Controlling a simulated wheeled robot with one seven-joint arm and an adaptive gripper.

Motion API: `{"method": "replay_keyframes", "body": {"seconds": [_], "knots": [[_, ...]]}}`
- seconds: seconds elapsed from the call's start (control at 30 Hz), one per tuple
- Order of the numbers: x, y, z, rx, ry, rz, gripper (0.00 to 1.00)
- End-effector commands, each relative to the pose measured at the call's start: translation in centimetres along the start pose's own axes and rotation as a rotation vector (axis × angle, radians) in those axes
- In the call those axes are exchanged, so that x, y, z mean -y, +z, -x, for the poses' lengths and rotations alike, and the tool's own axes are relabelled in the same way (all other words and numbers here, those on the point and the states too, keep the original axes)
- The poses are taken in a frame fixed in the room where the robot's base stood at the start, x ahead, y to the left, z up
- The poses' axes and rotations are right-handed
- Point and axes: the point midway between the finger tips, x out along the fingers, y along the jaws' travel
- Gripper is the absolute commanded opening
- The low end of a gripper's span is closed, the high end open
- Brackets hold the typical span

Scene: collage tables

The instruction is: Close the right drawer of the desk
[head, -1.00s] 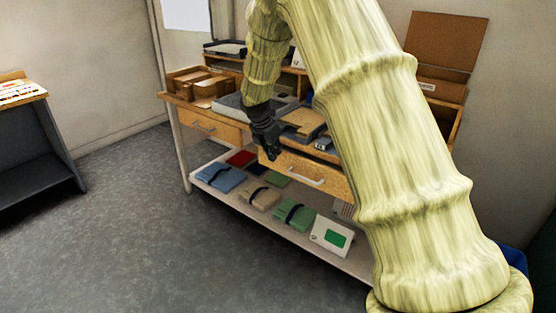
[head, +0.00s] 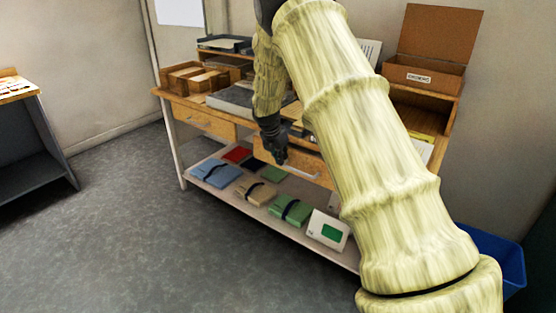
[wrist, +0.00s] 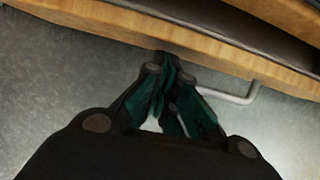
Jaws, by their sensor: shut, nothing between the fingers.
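The desk (head: 166,98) has a left drawer (head: 205,122) that looks shut. Its right drawer (head: 318,166) has a wooden front with a pale bar handle (head: 300,172). In the wrist view the drawer front (wrist: 135,30) runs across the top, with a dark gap behind its upper edge, so it stands partly open. Its handle (wrist: 240,98) is right of the fingers. My gripper (head: 281,161) is shut and empty, with its fingertips (wrist: 165,58) at the drawer front, left of the handle. Contact is hard to tell. My arm hides the drawer's right end.
A lower shelf (head: 195,178) holds several folders and a white box (head: 327,230). Boxes (head: 185,80) and a grey slab (head: 230,100) stand on the desktop. A blue bin (head: 500,255) is at right. A side table (head: 20,92) is at left. The floor in front is clear.

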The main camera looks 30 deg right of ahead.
Motion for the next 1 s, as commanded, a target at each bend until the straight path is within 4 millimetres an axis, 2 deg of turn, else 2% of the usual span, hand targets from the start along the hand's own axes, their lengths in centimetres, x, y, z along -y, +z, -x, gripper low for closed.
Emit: {"method": "replay_keyframes", "body": {"seconds": [0.43, 1.0], "knots": [[0.1, 0.4, 0.1, -0.001, -0.001, -0.001, 0.00], [0.9, 4.3, -1.5, -0.001, -0.001, 0.000, 0.00]]}}
